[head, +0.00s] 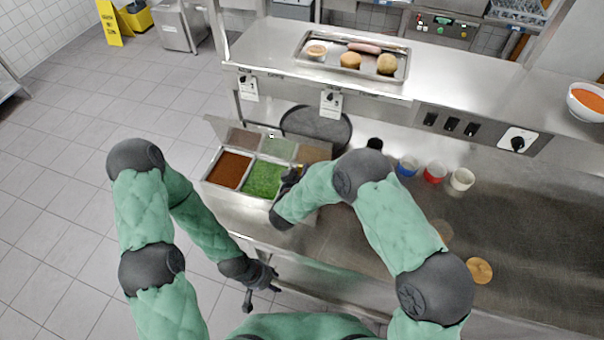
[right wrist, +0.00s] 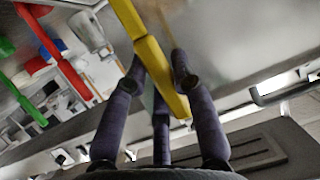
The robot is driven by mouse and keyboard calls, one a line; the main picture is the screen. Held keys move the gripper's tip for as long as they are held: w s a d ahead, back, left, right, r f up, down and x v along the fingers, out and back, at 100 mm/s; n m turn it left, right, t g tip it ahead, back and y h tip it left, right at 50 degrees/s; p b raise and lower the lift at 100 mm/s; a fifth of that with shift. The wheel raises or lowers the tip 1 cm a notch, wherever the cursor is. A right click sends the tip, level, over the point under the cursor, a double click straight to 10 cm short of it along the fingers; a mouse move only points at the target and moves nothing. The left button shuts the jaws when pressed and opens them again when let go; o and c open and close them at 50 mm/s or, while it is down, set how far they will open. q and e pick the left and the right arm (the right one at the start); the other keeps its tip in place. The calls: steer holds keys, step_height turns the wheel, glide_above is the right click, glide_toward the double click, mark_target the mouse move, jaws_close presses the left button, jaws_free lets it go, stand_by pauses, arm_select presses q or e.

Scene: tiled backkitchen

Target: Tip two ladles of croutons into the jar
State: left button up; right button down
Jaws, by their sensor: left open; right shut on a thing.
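My right gripper (head: 290,180) is over the right end of a steel bin unit (head: 240,202), with its fingers partly hidden by my forearm. In the right wrist view, my right gripper (right wrist: 160,76) is shut on a long yellow handle (right wrist: 176,98), taken to be the ladle's. The ladle's bowl cannot be made out. One bin holds reddish-brown bits (head: 229,169) and one holds green bits (head: 264,176). The right-hand part of the unit is mostly covered by my gripper, so I cannot tell whether croutons are there. I cannot identify the jar. My left gripper (head: 262,281) is open and empty, low before the counter.
Blue (head: 407,167), red (head: 435,172) and white (head: 461,179) cups stand right of my right forearm. A small black item (head: 374,144) is behind it. The shelf above bears a food tray (head: 325,63) and a bowl (head: 590,100). The counter's right side is mostly clear.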

mark_target(302, 165)
steer(key=shift+r+p, duration=2.55)
steer(key=shift+r, duration=1.4)
steer(key=shift+f, duration=0.15)
